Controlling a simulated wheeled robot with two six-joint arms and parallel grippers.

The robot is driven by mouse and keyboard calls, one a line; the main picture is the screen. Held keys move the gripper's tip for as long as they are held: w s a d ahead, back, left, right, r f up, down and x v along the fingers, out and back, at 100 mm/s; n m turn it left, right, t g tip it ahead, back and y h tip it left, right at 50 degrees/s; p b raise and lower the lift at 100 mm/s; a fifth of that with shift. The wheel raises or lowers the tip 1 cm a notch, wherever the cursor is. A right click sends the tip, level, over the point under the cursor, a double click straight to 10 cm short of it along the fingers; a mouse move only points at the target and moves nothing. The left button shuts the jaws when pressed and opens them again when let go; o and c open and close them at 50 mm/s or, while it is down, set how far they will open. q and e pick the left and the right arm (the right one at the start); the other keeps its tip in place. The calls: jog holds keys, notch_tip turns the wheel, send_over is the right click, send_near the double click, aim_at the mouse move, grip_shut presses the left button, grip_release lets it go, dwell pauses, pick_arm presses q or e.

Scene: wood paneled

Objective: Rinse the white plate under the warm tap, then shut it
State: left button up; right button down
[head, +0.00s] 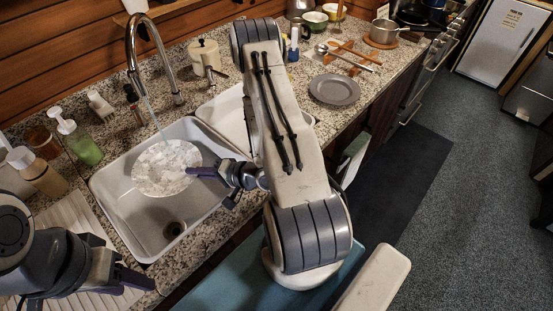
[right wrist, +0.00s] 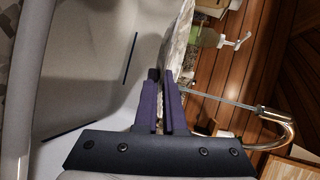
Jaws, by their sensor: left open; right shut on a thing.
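The white plate (head: 160,170) is over the left sink basin, its face covered with whitish water or foam. A stream of water (head: 153,115) falls from the curved metal tap (head: 133,60) onto its far part. My right gripper (head: 197,172) is shut on the plate's right edge. In the right wrist view, the fingers (right wrist: 164,97) pinch the plate (right wrist: 178,48), which shows nearly edge-on, with the stream (right wrist: 220,99) and tap spout (right wrist: 283,125) beside it. My left gripper (head: 130,264) is open and empty over the counter at lower left. The tap's handles are not clear.
Soap bottles (head: 82,145) stand left of the sink (head: 120,213). A ribbed drainboard (head: 75,225) lies near my left arm. A grey plate (head: 334,90), a ladle (head: 345,58) and a pot (head: 384,31) are on the right counter. My right arm hides part of the second basin.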

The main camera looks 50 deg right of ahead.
jog(key=s+d+r+p, duration=0.1)
jog(key=s+d+p, duration=0.1)
jog(key=s+d, duration=0.1)
jog(key=s+d+r+n+g+y+p, duration=0.1)
jog(key=s+d+p, duration=0.1)
jog(key=s+d, duration=0.1)
jog(key=s+d+r+n+y+p, duration=0.1)
jog(key=s+d+r+p, duration=0.1)
jog(key=s+d+p, duration=0.1)
jog(key=shift+s+d+g, duration=0.15)
jog(key=shift+s+d, duration=0.1)
jog(key=shift+s, duration=0.3)
jog(key=shift+s+d+g, duration=0.15)
jog(key=shift+s+d, duration=0.1)
jog(key=shift+s, duration=0.25)
jog(key=shift+s+f, duration=0.1)
jog(key=shift+s, duration=0.1)
jog(key=shift+w+f+y+b, duration=0.3)
jog(key=shift+w+b, duration=0.05)
jog(key=shift+w, duration=0.3)
jog(key=w+f+b, duration=0.2)
jog(key=w+b, duration=0.1)
jog(key=w, duration=0.9)
jog(key=shift+w+a+b, duration=0.15)
jog(key=shift+w+b, duration=0.1)
jog(key=shift+b, duration=0.05)
jog(key=shift+f, duration=0.1)
